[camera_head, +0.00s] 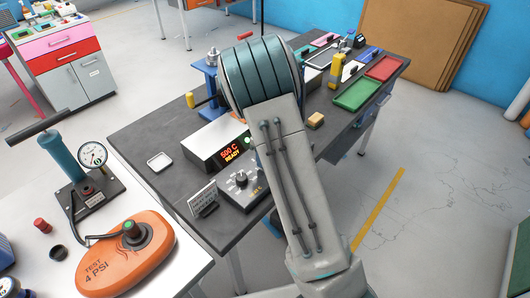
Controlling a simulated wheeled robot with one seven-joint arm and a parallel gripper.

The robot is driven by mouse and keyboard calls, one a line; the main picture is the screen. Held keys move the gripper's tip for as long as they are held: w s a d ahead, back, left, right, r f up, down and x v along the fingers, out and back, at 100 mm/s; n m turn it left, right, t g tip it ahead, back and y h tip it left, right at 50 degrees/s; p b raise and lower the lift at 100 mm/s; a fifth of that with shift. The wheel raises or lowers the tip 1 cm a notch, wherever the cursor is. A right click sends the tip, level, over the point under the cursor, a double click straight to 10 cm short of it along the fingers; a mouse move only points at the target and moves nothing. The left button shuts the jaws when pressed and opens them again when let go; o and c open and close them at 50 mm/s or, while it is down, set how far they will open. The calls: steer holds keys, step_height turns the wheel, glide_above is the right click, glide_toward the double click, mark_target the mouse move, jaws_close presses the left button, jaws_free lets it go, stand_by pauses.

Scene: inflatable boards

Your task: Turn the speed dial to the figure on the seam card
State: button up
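A dark control box (232,193) with a round speed dial (241,179) on its top stands near the front edge of the dark workbench. Pale marks surround the dial; its pointer is too small to read. Small orange characters glow at the box's right, too small to read for certain. My arm rises just right of the box. My gripper does not show; it is either hidden behind my arm or out of frame.
A white unit (205,145) behind the dial box displays "500 C READY". A small white tray (160,162) lies to its left. Green (356,94) and red (386,68) trays lie at the back right. An orange test piece (125,262) and pump (70,157) occupy the white table.

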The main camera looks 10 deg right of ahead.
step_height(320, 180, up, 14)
steer(key=shift+b, duration=0.4)
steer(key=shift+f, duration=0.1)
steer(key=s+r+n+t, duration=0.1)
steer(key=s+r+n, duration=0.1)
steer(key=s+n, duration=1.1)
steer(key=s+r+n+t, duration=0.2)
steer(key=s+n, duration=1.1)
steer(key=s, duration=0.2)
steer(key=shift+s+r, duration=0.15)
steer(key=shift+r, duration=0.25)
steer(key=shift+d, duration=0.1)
